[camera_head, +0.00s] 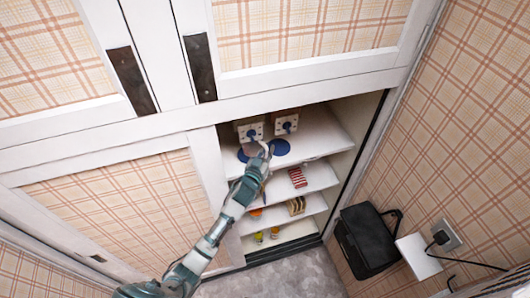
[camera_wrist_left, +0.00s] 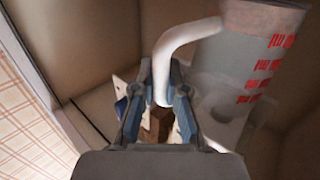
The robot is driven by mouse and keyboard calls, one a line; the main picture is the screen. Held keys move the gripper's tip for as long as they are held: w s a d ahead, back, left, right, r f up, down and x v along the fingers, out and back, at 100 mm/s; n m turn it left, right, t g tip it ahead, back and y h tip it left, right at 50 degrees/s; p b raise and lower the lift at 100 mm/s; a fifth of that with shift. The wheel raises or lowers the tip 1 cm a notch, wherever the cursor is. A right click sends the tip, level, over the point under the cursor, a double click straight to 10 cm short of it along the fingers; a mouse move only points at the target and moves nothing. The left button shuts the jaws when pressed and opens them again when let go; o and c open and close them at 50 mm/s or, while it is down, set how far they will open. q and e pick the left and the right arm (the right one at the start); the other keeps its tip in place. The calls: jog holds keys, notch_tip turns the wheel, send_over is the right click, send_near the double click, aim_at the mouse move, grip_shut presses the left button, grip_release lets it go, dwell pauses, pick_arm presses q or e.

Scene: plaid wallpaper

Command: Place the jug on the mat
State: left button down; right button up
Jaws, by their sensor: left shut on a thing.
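The jug (camera_wrist_left: 232,60), pale grey-white with red markings, fills the upper right of the left wrist view. Its curved white handle (camera_wrist_left: 178,42) runs down between the fingers of my left gripper (camera_wrist_left: 160,95), which is shut on it. In the head view my left gripper (camera_head: 261,158) is at the top open shelf, and the jug is too small and covered to make out clearly. A round blue mat (camera_head: 280,147) lies on that shelf just right of the gripper. Another blue patch shows left of the gripper. My right gripper is not in view.
Lower shelves hold a red-striped item (camera_head: 298,177) and several small goods. The cabinet's side walls and shelf edge (camera_head: 325,150) bound the opening. A black bag (camera_head: 367,242) hangs at right.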

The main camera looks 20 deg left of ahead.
pick_arm(q)
jog(key=shift+s+a, duration=0.35)
jog(key=shift+a, duration=0.35)
jog(key=shift+s+a+f, duration=0.15)
jog(key=shift+a+f, duration=0.05)
jog(key=shift+a, duration=0.05)
jog(key=shift+f+b, duration=0.35)
jog(key=shift+b, duration=0.15)
jog(key=shift+f, duration=0.2)
jog(key=shift+d, duration=0.6)
jog(key=shift+f+b, duration=0.15)
jog(key=shift+b, duration=0.2)
jog(key=c, duration=1.3)
grip_release()
jog(key=shift+a, duration=0.15)
jog(key=shift+o, duration=0.5)
jog(key=shift+a, duration=0.35)
